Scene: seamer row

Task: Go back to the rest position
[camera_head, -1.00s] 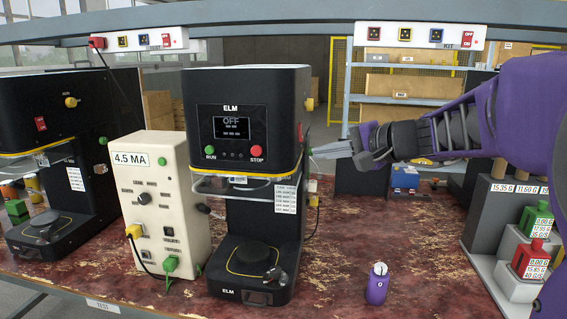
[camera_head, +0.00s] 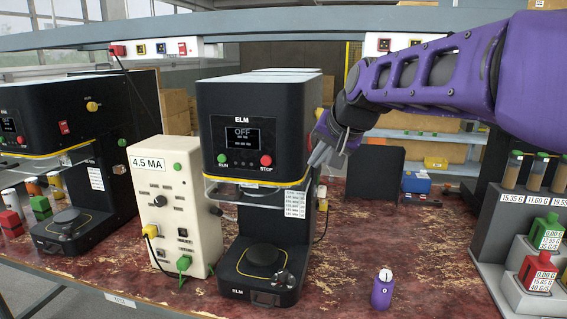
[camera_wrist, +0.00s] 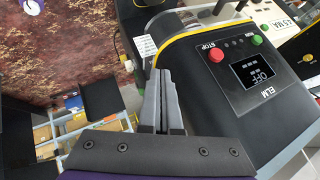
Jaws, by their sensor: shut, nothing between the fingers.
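My gripper (camera_head: 324,152) is shut and empty, beside the right side of the middle black ELM machine (camera_head: 252,110). My purple arm reaches in from the upper right. In the wrist view, the grey fingers of my gripper (camera_wrist: 162,105) lie together next to the machine's top housing (camera_wrist: 245,85). Its screen reads OFF, with a green RUN button and a red STOP button. I cannot tell whether the fingers touch the housing.
A cream 4.5 MA box (camera_head: 176,205) and another black machine (camera_head: 65,125) stand left. A small purple bottle (camera_head: 382,292) stands on the red worn bench (camera_head: 345,235). A stepped rack (camera_head: 485,235) holds weights and vials at right.

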